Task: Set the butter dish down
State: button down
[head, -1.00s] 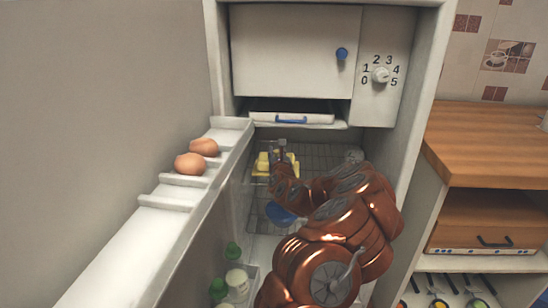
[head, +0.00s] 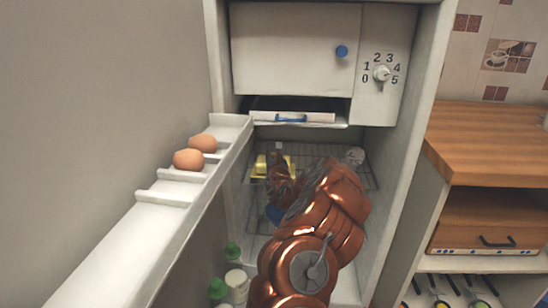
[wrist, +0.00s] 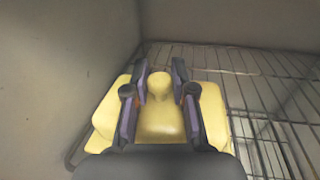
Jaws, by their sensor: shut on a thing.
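The butter dish (head: 261,164) is pale yellow with a lid and a rounded knob. In the head view it is inside the open fridge, at the left of the wire shelf, partly hidden by my arm. In the wrist view the butter dish (wrist: 212,112) is close below my gripper (wrist: 159,88). The two fingers stand on either side of its knob and are shut on it. The dish looks level over the left end of the wire shelf (wrist: 262,66), close to the fridge's left wall. I cannot tell whether its underside touches the wires.
The open fridge door holds two eggs (head: 188,160) and green-capped bottles (head: 235,280). The freezer compartment (head: 295,50) is above.

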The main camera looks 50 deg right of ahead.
dwell(0.3)
jog(key=c, duration=1)
grip_release()
jog(key=shift+f, duration=0.15)
jog(key=shift+o, duration=0.2)
jog(key=shift+s+a, duration=0.15)
jog(key=shift+s, duration=0.25)
jog(key=p+v, duration=0.1)
jog(key=v, duration=1)
jog(key=shift+p, duration=0.35)
jog(key=shift+a, duration=0.1)
